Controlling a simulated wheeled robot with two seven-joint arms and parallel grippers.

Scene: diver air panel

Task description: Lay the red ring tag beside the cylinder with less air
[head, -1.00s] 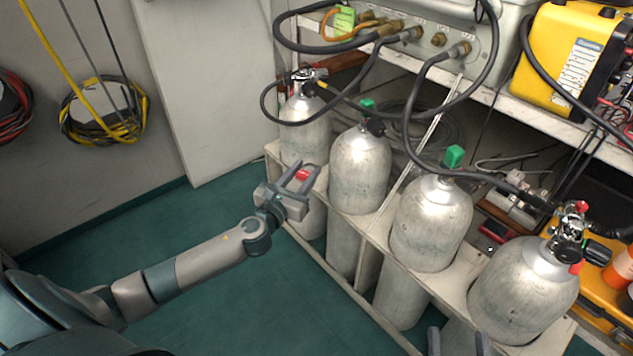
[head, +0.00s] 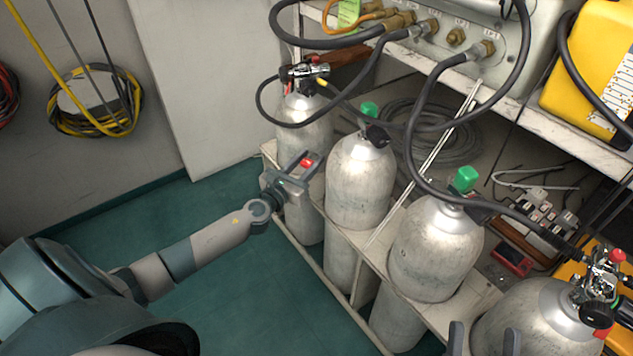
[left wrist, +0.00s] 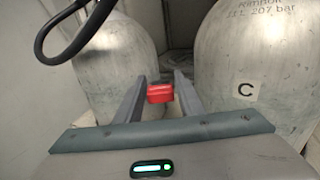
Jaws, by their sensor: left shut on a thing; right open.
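My left gripper (head: 303,166) is shut on the red ring tag (head: 306,162), which looks like a small red block between the fingers in the left wrist view (left wrist: 159,93). It is in front of the gap between the far-left cylinder (head: 312,128) and the second cylinder (head: 358,180). The third cylinder (head: 432,250) and the fourth cylinder (head: 535,322) stand nearer me. In the left wrist view, the right-hand cylinder (left wrist: 265,60) bears a letter C. No pressure reading is legible. My right gripper (head: 484,343) is open and empty at the bottom edge.
A pale rack (head: 372,232) holds the cylinders. Black hoses (head: 415,150) loop from the panel (head: 460,38) above them. The second and third cylinders have green caps. A yellow case (head: 590,65) stands on the shelf. Green floor (head: 240,290) is clear at left.

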